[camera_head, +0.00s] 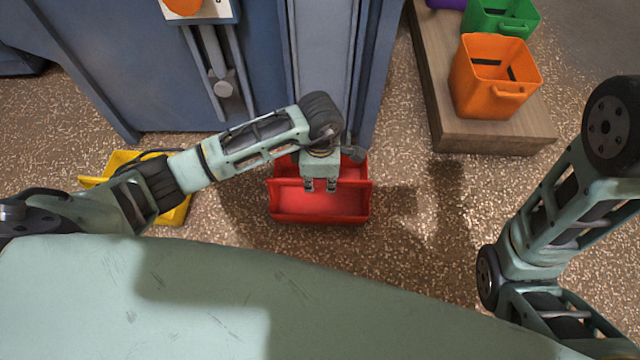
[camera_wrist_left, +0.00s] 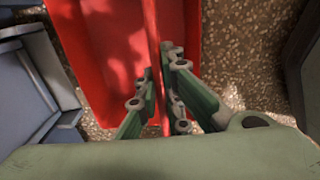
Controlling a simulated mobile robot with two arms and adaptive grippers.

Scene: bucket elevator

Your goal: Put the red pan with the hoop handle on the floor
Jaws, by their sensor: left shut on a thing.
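The red pan (camera_head: 320,207) is in the middle of the head view, in front of the blue machine. My left gripper (camera_head: 320,185) comes down over it from above and is shut on a thin upright red part of it. In the left wrist view, the pan (camera_wrist_left: 95,55) fills the upper left, and its thin red edge or bar runs between the fingers of the gripper (camera_wrist_left: 160,95). I cannot tell if this is the hoop handle or a wall. Whether the pan touches the floor is unclear. My right gripper is out of view.
A yellow pan (camera_head: 118,162) lies at the left, partly under my left arm. The blue machine (camera_head: 130,60) stands behind. An orange bucket (camera_head: 485,103) and a green one (camera_head: 500,18) stand on a wooden platform (camera_head: 490,137). Speckled floor (camera_head: 420,240) is clear right of the red pan.

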